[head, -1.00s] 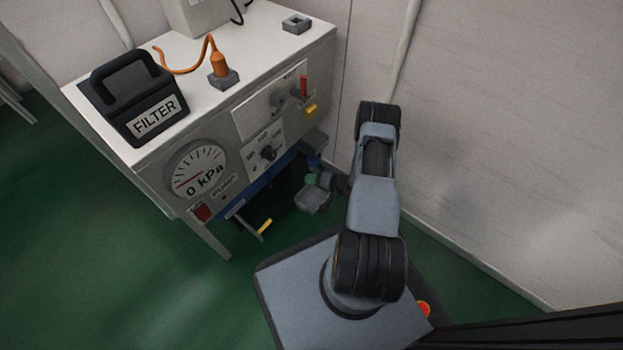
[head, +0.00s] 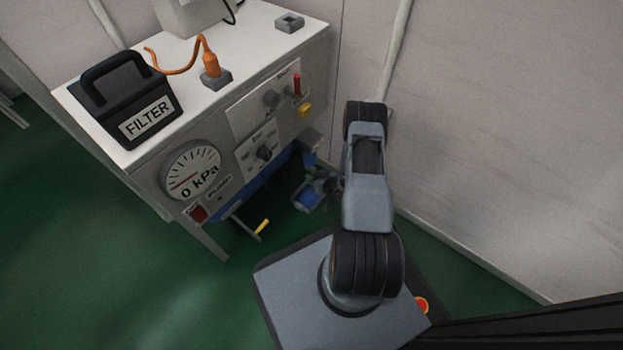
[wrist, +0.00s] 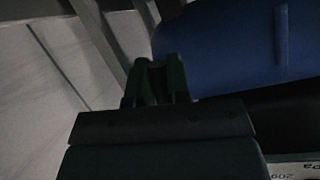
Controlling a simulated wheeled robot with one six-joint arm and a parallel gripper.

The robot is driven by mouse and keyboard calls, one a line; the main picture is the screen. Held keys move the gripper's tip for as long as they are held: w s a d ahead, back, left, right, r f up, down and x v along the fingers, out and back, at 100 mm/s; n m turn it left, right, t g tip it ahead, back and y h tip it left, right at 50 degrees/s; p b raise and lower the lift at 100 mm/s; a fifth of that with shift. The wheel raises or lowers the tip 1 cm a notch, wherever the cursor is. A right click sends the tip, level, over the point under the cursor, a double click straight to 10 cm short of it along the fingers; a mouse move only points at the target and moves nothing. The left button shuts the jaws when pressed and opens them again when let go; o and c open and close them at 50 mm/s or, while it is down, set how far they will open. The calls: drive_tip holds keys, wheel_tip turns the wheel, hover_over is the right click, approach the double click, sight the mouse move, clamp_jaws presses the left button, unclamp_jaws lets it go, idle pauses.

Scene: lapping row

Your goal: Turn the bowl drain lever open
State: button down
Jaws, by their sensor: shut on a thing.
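My gripper (head: 312,192) is low under the right front end of the bench, close to its underside. In the wrist view, my gripper (wrist: 157,84) is shut on a small dark green piece, which I take to be the drain lever. The fingers hide most of it, and the picture is too dark to show its angle. A large blue rounded body (wrist: 225,45), which may be the bowl, lies just beyond the fingers to the right. In the head view the lever cannot be made out.
The bench (head: 262,34) carries a black FILTER case (head: 125,100) and an orange plug (head: 210,64). Its front has a gauge (head: 190,172), a dark knob (head: 264,153) and a red lever (head: 297,84). A yellow-tipped handle (head: 262,227) sticks out low. The wall (head: 480,130) is close on the right.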

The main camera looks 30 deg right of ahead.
drive_tip(key=shift+w+d+n, duration=0.1)
drive_tip(key=shift+d+n, duration=0.1)
drive_tip(key=shift+n, duration=0.2)
drive_tip(key=shift+d+h, duration=0.1)
drive_tip(key=shift+h, duration=0.2)
drive_tip(key=c, duration=1.4)
unclamp_jaws()
